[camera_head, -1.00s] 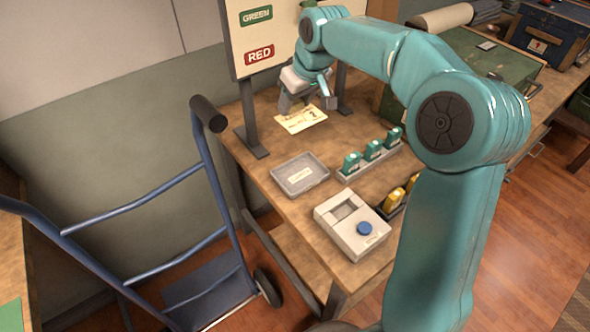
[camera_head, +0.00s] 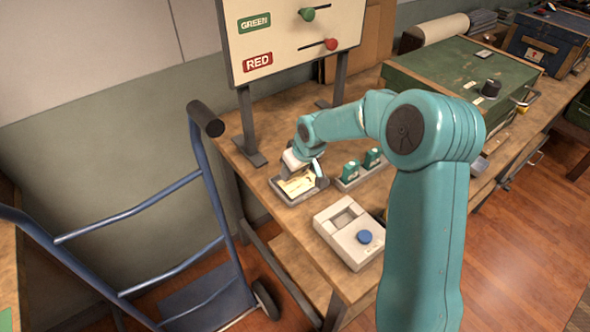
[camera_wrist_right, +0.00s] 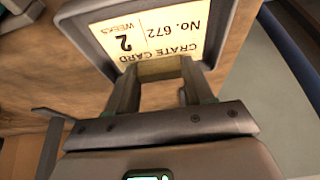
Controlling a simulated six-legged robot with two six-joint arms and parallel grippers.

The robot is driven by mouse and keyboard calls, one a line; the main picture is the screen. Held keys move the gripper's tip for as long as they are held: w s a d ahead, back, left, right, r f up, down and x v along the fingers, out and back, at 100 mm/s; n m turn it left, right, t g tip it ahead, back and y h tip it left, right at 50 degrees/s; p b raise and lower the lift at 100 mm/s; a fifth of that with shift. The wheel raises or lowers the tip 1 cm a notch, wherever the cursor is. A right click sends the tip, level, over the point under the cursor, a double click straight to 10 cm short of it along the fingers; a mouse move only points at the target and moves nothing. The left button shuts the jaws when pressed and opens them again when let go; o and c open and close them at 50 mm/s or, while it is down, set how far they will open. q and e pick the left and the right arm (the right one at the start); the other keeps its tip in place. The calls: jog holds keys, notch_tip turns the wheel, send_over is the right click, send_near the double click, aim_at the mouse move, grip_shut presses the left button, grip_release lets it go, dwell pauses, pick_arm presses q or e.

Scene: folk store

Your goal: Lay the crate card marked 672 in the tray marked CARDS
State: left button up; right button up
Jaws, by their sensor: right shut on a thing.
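The card appears within the outline of the tray's rim, which also shows in the right wrist view (camera_wrist_right: 82,8). I cannot tell whether the card touches the tray floor. The tray's CARDS label is hidden. My left gripper is not in view.
A light device with a blue button (camera_head: 350,240) stands in front of the tray. Teal items (camera_head: 350,174) stand in a rack to the right. A board marked GREEN and RED (camera_head: 290,45) stands behind. A blue hand truck (camera_head: 215,200) is left of the bench.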

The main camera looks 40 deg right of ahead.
aim_at(305, 188)
jog(key=shift+f, duration=0.15)
jog(key=shift+f, duration=0.1)
jog(key=o, duration=1)
jog(key=shift+r, duration=0.55)
jog(key=v, duration=1.1)
jog(key=shift+s, duration=0.2)
